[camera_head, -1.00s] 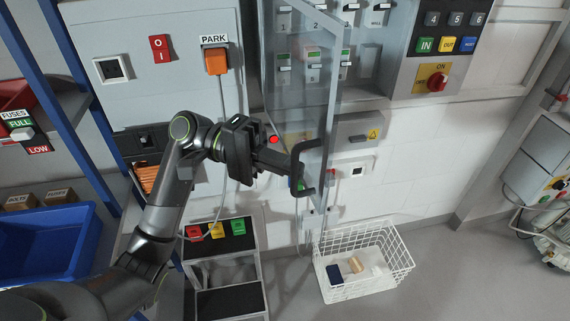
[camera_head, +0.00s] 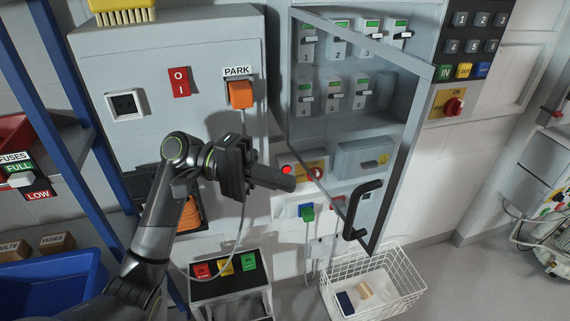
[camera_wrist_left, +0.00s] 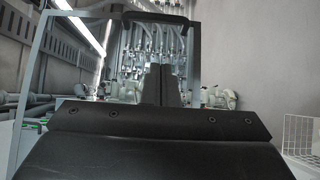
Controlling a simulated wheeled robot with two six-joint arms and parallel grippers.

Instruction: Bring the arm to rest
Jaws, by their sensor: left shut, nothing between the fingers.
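My left gripper (camera_head: 288,182) is shut and empty, pointing right in the head view, in front of the grey wall panels. Its fingers (camera_wrist_left: 161,85) stand upright and together in the left wrist view. The glass door (camera_head: 345,130) of the switch cabinet stands ajar to its right. The black door handle (camera_head: 360,208) is to the right of and below the fingertips, apart from them in the picture. In the left wrist view the handle (camera_wrist_left: 155,18) shows at the top, beyond the fingers. My right gripper is not in view.
An orange plug (camera_head: 240,94) sits under the PARK label, its cable hanging behind my left gripper. A stand with coloured buttons (camera_head: 226,266) is below, and a white wire basket (camera_head: 395,285) is on the floor. A blue bin (camera_head: 50,284) and rack are left.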

